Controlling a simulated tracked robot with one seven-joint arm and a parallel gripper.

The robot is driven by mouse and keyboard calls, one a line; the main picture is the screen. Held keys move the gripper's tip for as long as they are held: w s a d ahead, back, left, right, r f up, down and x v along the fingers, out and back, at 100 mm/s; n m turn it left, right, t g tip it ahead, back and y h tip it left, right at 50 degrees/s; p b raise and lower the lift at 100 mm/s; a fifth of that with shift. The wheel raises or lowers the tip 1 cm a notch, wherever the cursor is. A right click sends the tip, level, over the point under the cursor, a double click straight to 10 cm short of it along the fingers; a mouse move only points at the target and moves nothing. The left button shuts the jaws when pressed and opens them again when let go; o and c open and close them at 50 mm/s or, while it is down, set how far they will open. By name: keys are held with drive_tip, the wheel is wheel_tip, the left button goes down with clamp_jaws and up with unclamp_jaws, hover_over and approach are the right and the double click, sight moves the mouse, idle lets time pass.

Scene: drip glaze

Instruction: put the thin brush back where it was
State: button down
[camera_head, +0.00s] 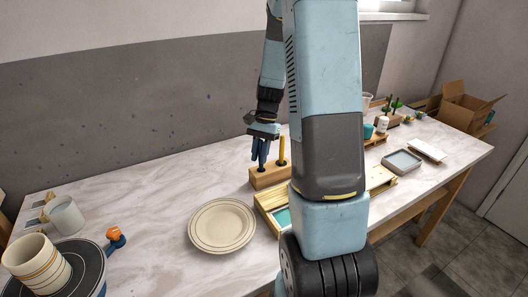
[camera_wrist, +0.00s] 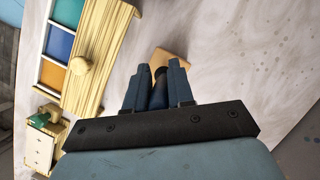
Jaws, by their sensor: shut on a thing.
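A light wooden block (camera_head: 268,179) stands on the table behind the plate, and part of it shows in the wrist view (camera_wrist: 178,62). A yellow upright stick (camera_head: 281,152), dark at its foot, stands in the block's right part. My gripper (camera_head: 262,164) points down at the block's left part, left of the yellow stick. In the wrist view, its fingers (camera_wrist: 159,72) are shut on a dark, slim thing (camera_wrist: 160,76), apparently the thin brush. The fingers hide most of it. I cannot tell whether its lower end is inside the block.
A striped plate (camera_head: 222,225) lies at front left of the block. A wooden tray with coloured panels (camera_head: 265,213) lies close in front, partly behind my arm. A striped cup (camera_head: 36,265), a grey mug (camera_head: 66,215) and an orange-knobbed tool (camera_head: 115,236) are at left.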

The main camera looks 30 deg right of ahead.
drive_tip(key=shift+f, duration=0.55)
idle(0.4)
drive_tip(key=c, duration=0.9)
unclamp_jaws()
drive_tip(key=v, duration=1.3)
drive_tip(key=shift+w+r, duration=0.15)
drive_tip(key=shift+r, duration=0.15)
